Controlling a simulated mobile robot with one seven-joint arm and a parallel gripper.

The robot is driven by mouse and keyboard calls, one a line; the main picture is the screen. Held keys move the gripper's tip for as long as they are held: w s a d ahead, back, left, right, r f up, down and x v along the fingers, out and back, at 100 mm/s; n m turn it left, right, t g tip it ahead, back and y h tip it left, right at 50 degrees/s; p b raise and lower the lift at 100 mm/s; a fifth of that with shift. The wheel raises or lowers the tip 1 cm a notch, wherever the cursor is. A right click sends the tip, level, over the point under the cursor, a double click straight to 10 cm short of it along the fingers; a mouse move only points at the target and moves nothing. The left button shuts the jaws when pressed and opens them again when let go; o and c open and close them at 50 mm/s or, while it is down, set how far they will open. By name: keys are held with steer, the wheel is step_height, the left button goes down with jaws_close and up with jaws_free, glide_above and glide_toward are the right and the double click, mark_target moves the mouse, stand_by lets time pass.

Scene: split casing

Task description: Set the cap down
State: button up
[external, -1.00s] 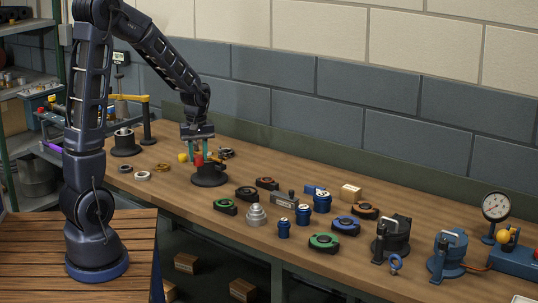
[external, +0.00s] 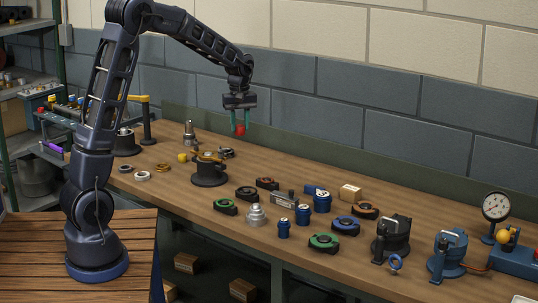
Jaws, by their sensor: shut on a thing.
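My gripper (external: 240,123) has teal fingers and is shut on a small red cap (external: 241,130). It holds the cap in the air above the back part of the workbench. The cap is clear of the bench and of the things on it. Below and to the left stands a dark round fixture (external: 209,175) with a brass-coloured top. The cap is small here, and the fingers hide part of it.
The wooden workbench (external: 165,210) carries several coloured casings, such as a green one (external: 323,242), and a stepped silver part (external: 256,215). A yellow piece (external: 183,157) and rings lie left of the fixture. The wall is behind.

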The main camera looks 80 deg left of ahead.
steer(key=w+a+f, duration=0.1)
steer(key=w+a, duration=0.1)
steer(key=w, duration=0.7)
steer(key=w+a+f, duration=0.1)
steer(key=w+a, duration=0.1)
steer(key=w, duration=0.8)
step_height(320, 180, down, 20)
steer(key=shift+s+r, duration=0.1)
steer(key=shift+r, duration=0.1)
steer(key=shift+f, duration=0.1)
steer(key=o, duration=0.9)
steer(key=shift+o, duration=0.2)
